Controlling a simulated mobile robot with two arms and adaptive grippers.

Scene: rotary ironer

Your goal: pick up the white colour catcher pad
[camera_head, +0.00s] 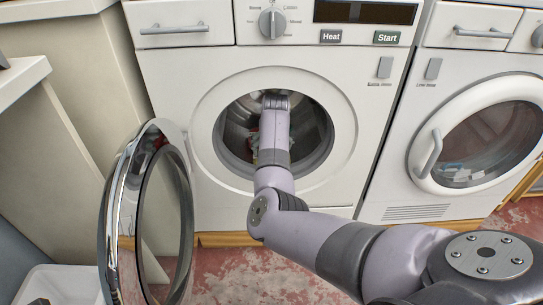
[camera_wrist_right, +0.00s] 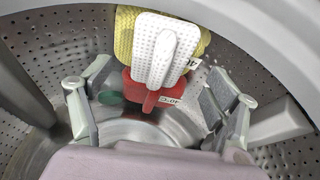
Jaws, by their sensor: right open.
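The white colour catcher pad (camera_wrist_right: 150,58) is a pale, dimpled pad with a raised rib down its middle. In the right wrist view it lies inside the drum, over a yellow cloth and a red item. My right gripper (camera_wrist_right: 158,108) is open inside the drum, its two fingers spread to the left and right below the pad, with nothing visibly held between them. In the head view my right arm reaches into the open washer drum (camera_head: 235,140) and the gripper itself is hidden there. My left gripper is not in view.
A yellow textured cloth (camera_wrist_right: 124,36) lies behind the pad, and a red item (camera_wrist_right: 133,90) with a white tag lies below it. The perforated drum wall surrounds the gripper. The washer's round door (camera_head: 112,225) stands open at left; a closed machine (camera_head: 390,190) stands at right.

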